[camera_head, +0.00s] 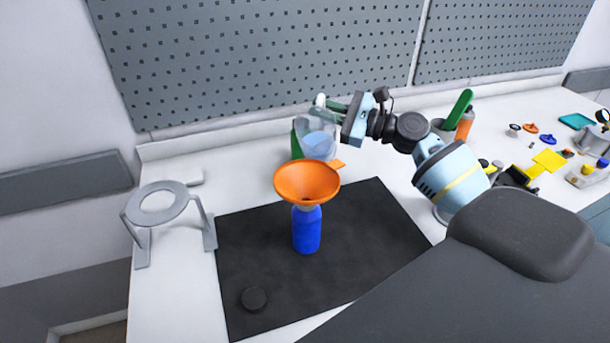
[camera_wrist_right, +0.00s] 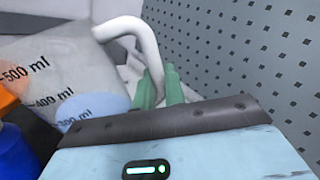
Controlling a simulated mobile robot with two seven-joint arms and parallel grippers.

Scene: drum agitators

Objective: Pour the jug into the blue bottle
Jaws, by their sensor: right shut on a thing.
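The blue bottle (camera_head: 307,232) stands upright on the black mat, and an orange funnel (camera_head: 307,183) sits in its mouth. The clear jug (camera_head: 318,128), with bluish liquid low in it, is just behind the funnel. My right gripper (camera_head: 338,106) is shut on the jug's white handle. In the right wrist view the green fingers (camera_wrist_right: 160,88) close around the handle (camera_wrist_right: 135,32), and the jug's wall (camera_wrist_right: 50,65) shows volume marks. The jug looks at most slightly tilted; I cannot tell whether its base touches the table. My left gripper is not in view.
A black cap (camera_head: 253,298) lies on the black mat (camera_head: 375,235). A grey ring stand (camera_head: 165,187) is at the left. A green-handled tool (camera_head: 459,108) and an orange bottle (camera_head: 465,124) stand behind my right arm. Small parts lie at the far right. A pegboard wall (camera_head: 270,50) closes the back.

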